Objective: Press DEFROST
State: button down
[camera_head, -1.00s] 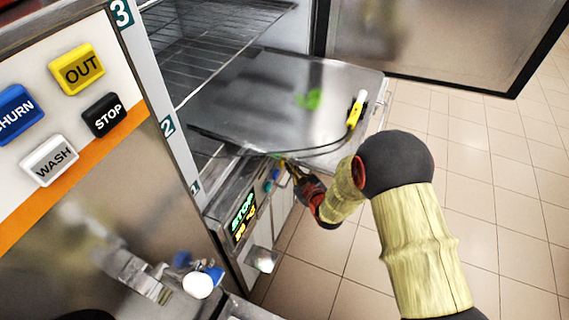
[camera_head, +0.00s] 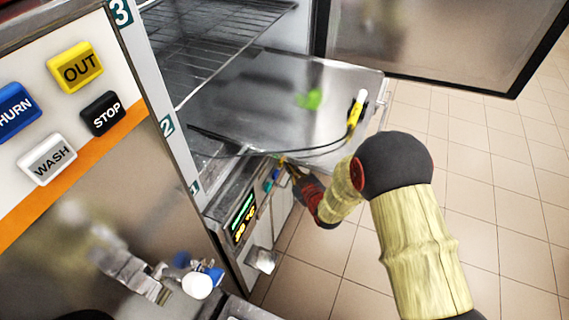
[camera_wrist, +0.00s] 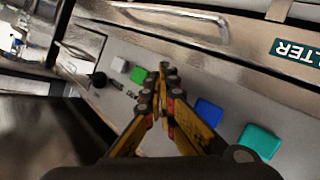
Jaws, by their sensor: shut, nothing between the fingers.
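My gripper (camera_head: 291,170) is shut and empty, its tips at the low control panel beside the open cabinet. In the wrist view my gripper (camera_wrist: 162,70) points at the panel's row of buttons. A white button (camera_wrist: 119,65) and a green button (camera_wrist: 139,75) lie left of the fingertips. A blue button (camera_wrist: 208,112) and a teal button (camera_wrist: 258,141) lie to the right. The fingers hide part of the row between. I cannot read a DEFROST label on any button, nor tell whether the tips touch the panel. The display (camera_head: 242,218) is lit with green and orange characters, too small to read.
A black knob (camera_wrist: 98,80) and a metal handle (camera_wrist: 190,18) flank the buttons. At left is a machine with WASH (camera_head: 47,158) and STOP (camera_head: 103,113) buttons. Tiled floor at right is clear.

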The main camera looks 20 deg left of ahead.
jog(key=shift+s+d, duration=0.15)
jog(key=shift+d, duration=0.65)
jog(key=d, duration=0.5)
jog(key=shift+s, duration=0.3)
dwell(0.6)
